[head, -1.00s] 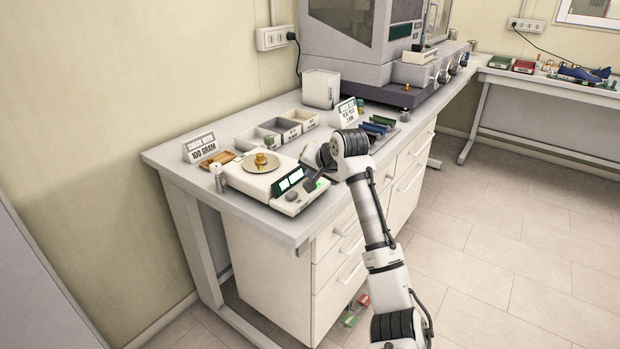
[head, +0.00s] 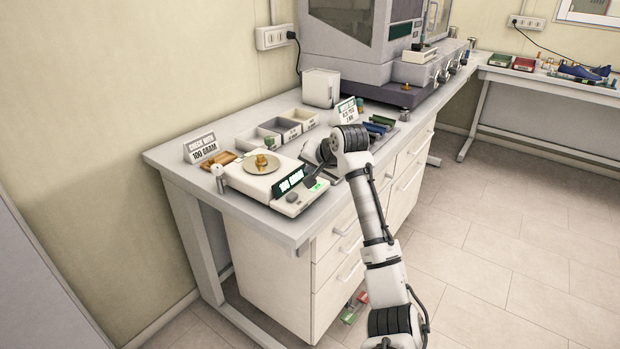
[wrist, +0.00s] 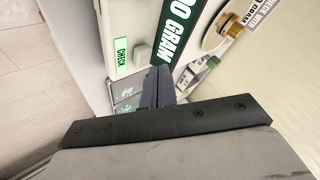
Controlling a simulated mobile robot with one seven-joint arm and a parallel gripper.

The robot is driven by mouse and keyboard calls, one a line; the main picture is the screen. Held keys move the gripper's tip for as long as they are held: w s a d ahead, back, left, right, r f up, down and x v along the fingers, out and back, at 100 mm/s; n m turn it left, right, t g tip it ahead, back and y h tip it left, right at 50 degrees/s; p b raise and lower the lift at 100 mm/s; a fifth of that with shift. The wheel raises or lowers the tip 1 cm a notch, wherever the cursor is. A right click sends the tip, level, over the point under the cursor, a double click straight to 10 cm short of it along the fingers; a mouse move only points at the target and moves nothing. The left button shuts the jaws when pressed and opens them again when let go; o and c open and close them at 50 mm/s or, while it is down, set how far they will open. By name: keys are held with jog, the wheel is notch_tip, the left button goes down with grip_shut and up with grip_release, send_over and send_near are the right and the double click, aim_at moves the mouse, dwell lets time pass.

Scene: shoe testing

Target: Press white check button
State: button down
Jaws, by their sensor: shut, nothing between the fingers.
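The white scale (head: 250,183) stands at the near end of the bench, with a brass weight (head: 261,161) on its round pan. Its display (head: 290,180) reads 100 GRAM. A lit green CHECK label (wrist: 121,55) is on the front panel in the wrist view; it shows in the head view as a bright green patch (head: 318,186). A small whitish button (wrist: 142,55) sits between that label and the display. My gripper (wrist: 158,75) is shut and empty, its dark fingertips close to the button. I cannot tell whether they touch it.
A "check with 100 gram" sign (head: 201,148) stands behind the scale. Grey bins (head: 270,130), a second sign (head: 347,110) and a large grey machine (head: 375,50) are farther along the bench. The floor (head: 510,230) on the right is clear.

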jog(key=shift+r+p, duration=2.3)
jog(key=shift+r, duration=0.3)
jog(key=shift+f, duration=0.1)
